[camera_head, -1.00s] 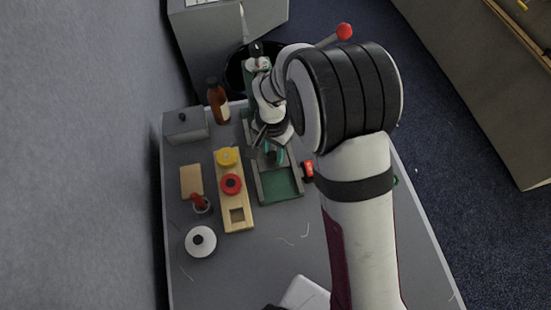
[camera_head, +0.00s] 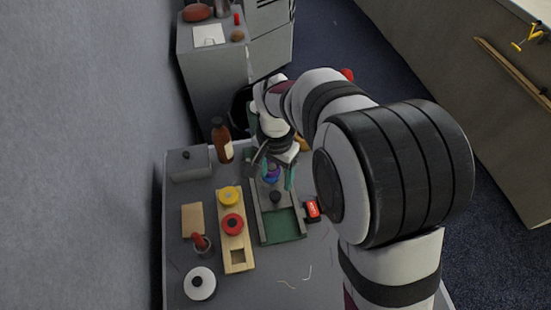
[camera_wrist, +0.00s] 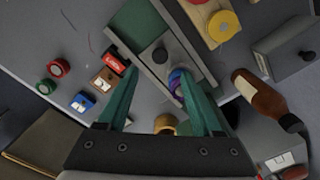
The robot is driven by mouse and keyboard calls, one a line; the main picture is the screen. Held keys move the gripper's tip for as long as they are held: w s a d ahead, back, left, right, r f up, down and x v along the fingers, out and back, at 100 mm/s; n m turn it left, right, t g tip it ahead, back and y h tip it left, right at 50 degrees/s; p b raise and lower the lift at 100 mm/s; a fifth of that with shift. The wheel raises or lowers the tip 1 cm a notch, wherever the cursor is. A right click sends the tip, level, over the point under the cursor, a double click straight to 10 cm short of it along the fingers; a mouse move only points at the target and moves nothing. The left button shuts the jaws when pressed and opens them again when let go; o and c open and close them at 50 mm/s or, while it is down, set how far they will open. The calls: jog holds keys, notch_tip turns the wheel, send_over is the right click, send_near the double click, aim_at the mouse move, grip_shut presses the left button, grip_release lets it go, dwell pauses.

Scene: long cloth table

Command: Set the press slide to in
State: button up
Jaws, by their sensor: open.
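The press is a grey-railed frame with a green bed (camera_head: 285,228), and it also shows in the wrist view (camera_wrist: 141,28). Its grey slide carries a dark round knob (camera_head: 275,196), seen in the wrist view (camera_wrist: 160,55) between my fingers. The slide sits part way along the rails, with bare green bed in front of it. A purple-blue round object (camera_wrist: 178,82) lies behind the knob, partly covered by a finger. My gripper (camera_head: 275,178) is open above the far part of the press, with teal fingers astride the knob's line and apart from it. Whether it touches anything is unclear.
A wooden board (camera_head: 238,245) with yellow and red knobs lies left of the press. A red-labelled block (camera_head: 312,209) is close on the right.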

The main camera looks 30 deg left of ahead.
notch_tip(320, 180, up, 8)
jog(key=f, duration=0.1)
send_over(276, 195)
jog(key=shift+r, duration=0.25)
jog(key=d+f+m+y, duration=0.2)
jog(key=d+m+y, duration=0.35)
jog(key=m, duration=1.25)
jog(key=shift+h, duration=0.55)
jog(key=x, duration=1.4)
jog(key=shift+d+f, duration=0.15)
jog(key=shift+f, duration=0.25)
jog(key=shift+c, duration=0.3)
